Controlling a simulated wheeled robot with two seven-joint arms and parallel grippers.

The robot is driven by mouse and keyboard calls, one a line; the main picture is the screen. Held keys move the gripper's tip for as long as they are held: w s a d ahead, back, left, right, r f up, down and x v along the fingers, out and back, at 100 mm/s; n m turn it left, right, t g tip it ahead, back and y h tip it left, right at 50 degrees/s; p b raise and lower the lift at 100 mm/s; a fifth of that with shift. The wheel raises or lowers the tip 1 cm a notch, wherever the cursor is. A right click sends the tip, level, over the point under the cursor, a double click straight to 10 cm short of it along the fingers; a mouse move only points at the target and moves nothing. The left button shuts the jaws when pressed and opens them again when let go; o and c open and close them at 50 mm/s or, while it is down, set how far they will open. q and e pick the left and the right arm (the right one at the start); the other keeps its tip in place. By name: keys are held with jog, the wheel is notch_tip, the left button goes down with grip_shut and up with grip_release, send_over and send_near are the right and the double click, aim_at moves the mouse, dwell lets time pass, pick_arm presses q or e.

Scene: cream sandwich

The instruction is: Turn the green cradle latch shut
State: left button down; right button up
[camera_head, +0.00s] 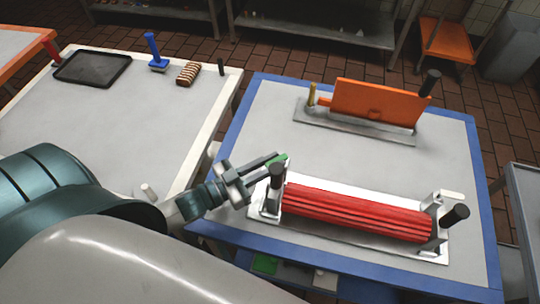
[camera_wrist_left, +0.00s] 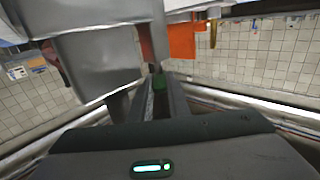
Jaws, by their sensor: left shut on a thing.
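My left gripper (camera_head: 274,160) reaches in from the left to the left end of the cradle (camera_head: 340,245). It is shut on the green latch (camera_head: 281,157), which shows as a small green piece at the fingertips. My right gripper is not in view.
Behind the cradle, an orange panel (camera_head: 375,103) stands on a metal plate on the blue-edged table (camera_head: 480,180). The white table (camera_head: 120,115) at left holds a black tray (camera_head: 92,68), a blue-handled tool (camera_head: 153,50) and a striped cream sandwich (camera_head: 188,74). The blue-edged table's middle is clear.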

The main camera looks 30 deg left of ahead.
pick_arm(q)
jog(key=shift+d+r+n+t+y+p, duration=0.15)
jog(key=shift+n+t+y+p, duration=0.2)
jog(key=shift+n+y, duration=0.25)
jog(key=shift+y, duration=0.4)
jog(key=c, duration=1.7)
grip_release()
jog(key=shift+s, duration=0.1)
jog(key=shift+f, duration=0.2)
jog(key=shift+s, duration=0.1)
